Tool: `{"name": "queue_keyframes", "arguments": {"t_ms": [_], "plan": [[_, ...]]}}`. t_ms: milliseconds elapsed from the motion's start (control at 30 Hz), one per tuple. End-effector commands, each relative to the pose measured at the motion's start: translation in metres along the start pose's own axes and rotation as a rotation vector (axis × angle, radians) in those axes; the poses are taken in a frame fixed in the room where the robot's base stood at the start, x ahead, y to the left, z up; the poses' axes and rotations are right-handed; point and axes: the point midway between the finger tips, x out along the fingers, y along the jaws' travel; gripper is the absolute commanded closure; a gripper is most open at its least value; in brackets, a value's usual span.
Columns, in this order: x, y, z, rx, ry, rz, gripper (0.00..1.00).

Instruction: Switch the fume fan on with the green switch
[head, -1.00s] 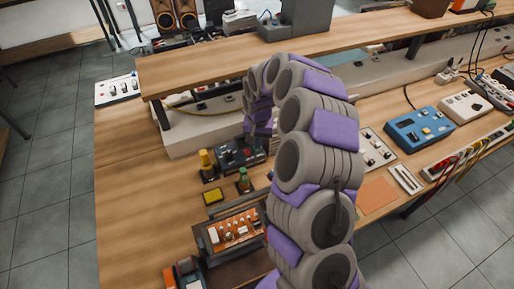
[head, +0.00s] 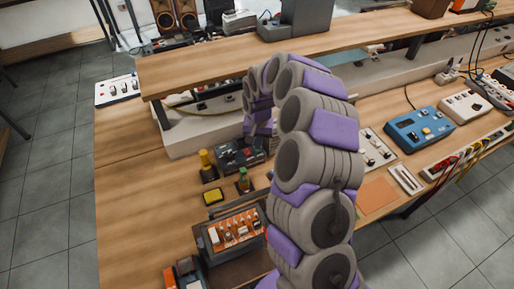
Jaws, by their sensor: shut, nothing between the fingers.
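My arm rises through the middle of the head view and curls over toward the back of the wooden workbench (head: 130,190). My gripper (head: 260,133) is at its far end, low under the raised shelf, beside a dark box with knobs (head: 238,153). It is small and partly covered by my arm; it looks shut, with nothing seen in it. I cannot make out a green switch or clearly identify the fume fan; the arm hides part of the bench. Small switch-like parts show on the pale panel under the shelf (head: 203,106).
The raised shelf (head: 200,75) overhangs the back of the bench. A blue device (head: 420,130) stands right. The bench's left side is clear.

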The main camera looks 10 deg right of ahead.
Motion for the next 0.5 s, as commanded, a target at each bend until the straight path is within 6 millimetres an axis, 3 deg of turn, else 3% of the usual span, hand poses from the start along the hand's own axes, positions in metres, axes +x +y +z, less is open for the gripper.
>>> {"name": "queue_keyframes", "arguments": {"t_ms": [500], "plan": [[0.0069, 0.0002, 0.0, 0.0, -0.001, 0.001, 1.0]]}}
